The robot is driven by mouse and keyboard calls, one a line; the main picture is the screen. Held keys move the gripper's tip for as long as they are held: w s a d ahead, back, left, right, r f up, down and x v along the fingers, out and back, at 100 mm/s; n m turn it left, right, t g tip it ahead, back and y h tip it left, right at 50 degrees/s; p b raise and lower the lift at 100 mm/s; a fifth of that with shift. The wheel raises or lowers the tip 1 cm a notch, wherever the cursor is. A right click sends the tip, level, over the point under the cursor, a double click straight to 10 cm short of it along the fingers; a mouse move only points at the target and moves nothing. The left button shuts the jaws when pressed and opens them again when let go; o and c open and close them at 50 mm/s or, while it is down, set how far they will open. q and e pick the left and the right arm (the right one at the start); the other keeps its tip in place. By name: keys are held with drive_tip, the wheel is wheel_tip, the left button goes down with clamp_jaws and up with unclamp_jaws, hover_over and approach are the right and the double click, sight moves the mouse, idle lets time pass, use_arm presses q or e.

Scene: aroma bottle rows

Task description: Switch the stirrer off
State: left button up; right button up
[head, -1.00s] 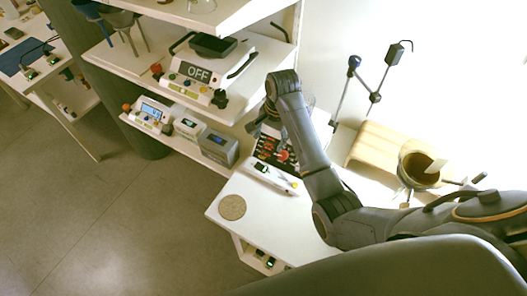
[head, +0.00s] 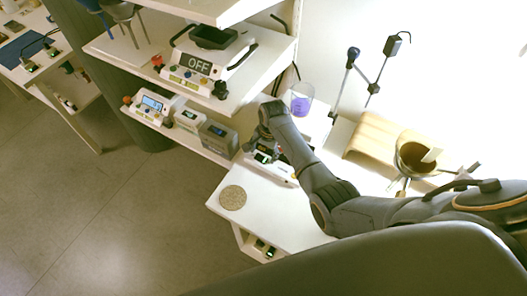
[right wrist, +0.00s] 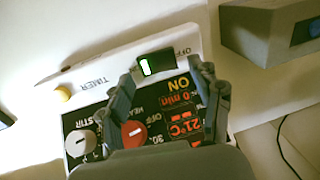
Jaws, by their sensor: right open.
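The stirrer (head: 284,173) is a white device on the white bench, mostly hidden by my right arm in the head view. In the right wrist view its black panel (right wrist: 160,112) shows red lit readings, a grey stir knob (right wrist: 81,143), a red heat knob (right wrist: 134,134) and a yellow timer button (right wrist: 62,94). A dark switch (right wrist: 157,65) with a lit greenish-white end sits between OFF and ON labels. My right gripper (head: 262,147) is open above the panel. In the right wrist view its fingertips (right wrist: 160,70) flank the switch; contact is unclear. The left gripper is out of view.
A beaker of violet liquid (head: 301,104) stands behind my right gripper. A grey box (head: 217,141) is to the left, below a shelf device marked OFF (head: 195,64). A round cork mat (head: 232,198) lies near the bench edge. A wooden stand (head: 375,138) is to the right.

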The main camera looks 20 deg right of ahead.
sight(263, 156)
drive_tip(key=c, duration=1.1)
drive_tip(key=shift+w+a+g+h, duration=0.15)
drive_tip(key=shift+g+h, duration=0.25)
drive_tip(key=shift+g, duration=0.1)
drive_tip(key=shift+c, duration=0.2)
drive_tip(key=o, duration=1.1)
drive_tip(key=shift+o, duration=0.2)
drive_tip(key=shift+r, duration=0.15)
wheel_tip(263, 156, up, 12)
